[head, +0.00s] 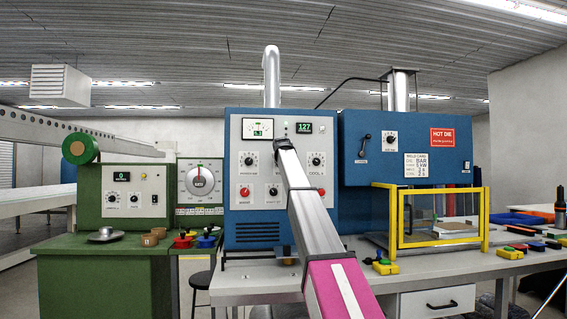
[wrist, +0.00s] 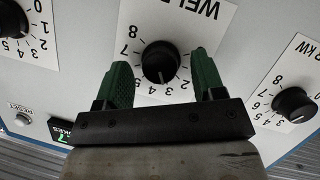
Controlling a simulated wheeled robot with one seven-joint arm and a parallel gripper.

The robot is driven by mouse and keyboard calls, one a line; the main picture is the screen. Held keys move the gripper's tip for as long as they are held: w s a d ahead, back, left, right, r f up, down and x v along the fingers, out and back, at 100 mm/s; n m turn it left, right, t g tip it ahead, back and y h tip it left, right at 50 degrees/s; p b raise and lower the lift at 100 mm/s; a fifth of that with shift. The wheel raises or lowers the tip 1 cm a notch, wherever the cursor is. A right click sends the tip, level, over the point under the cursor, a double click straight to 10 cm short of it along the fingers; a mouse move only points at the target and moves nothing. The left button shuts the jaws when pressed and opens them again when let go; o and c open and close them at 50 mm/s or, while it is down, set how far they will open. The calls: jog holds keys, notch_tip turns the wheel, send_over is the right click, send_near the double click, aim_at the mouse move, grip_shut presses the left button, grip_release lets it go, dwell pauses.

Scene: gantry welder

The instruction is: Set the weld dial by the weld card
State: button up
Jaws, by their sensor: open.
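The weld dial (wrist: 161,62) is a round black knob on a white plate, upside down in the wrist view under a partly cut-off "WELD" label. Some scale numbers show at its left, with 7 and 8 legible. A light mark on the knob seems to point to the bottom of the picture. My gripper (wrist: 159,57) is open, with one green finger on each side of the knob; I cannot tell whether they touch it. In the head view my arm hides this dial. The weld card (head: 430,166) is a white sheet on the blue cabinet at right; its small values are hard to read.
A kW dial (wrist: 294,103) sits close to the right finger in the wrist view, and another dial (wrist: 12,20) lies at upper left. A reset button (wrist: 22,119) is at lower left. A yellow guard frame (head: 440,240) stands right of my arm.

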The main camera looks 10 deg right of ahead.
jog(key=v, duration=1)
jog(key=shift+s, duration=0.2)
jog(key=shift+r, duration=0.1)
